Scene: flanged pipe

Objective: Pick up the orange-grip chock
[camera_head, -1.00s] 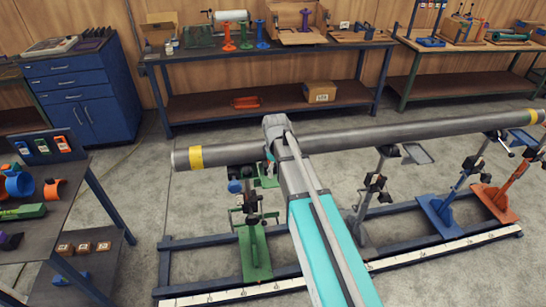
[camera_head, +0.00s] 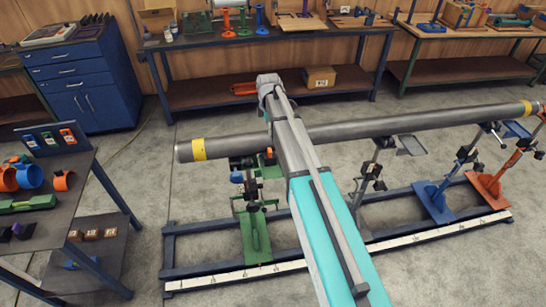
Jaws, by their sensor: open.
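I cannot clearly pick out the orange-grip chock. Three small brown blocks (camera_head: 93,234) with pale labels sit on the lower shelf of the left bench, but no orange grip can be made out on them. Small dark purple pieces (camera_head: 20,230) lie on that bench's top, near its front edge. My grey and turquoise arm reaches up the middle of the picture, across the pipe (camera_head: 370,128). My gripper does not show; the far end of the visible arm ends in a grey joint above and beyond the pipe.
The left bench (camera_head: 62,217) also carries blue and orange rings (camera_head: 30,177) and a green tool (camera_head: 27,203). The pipe rests over a floor frame (camera_head: 400,237) with green, blue and orange stands. A back bench (camera_head: 180,40) has an orange item (camera_head: 245,88) on its lower shelf.

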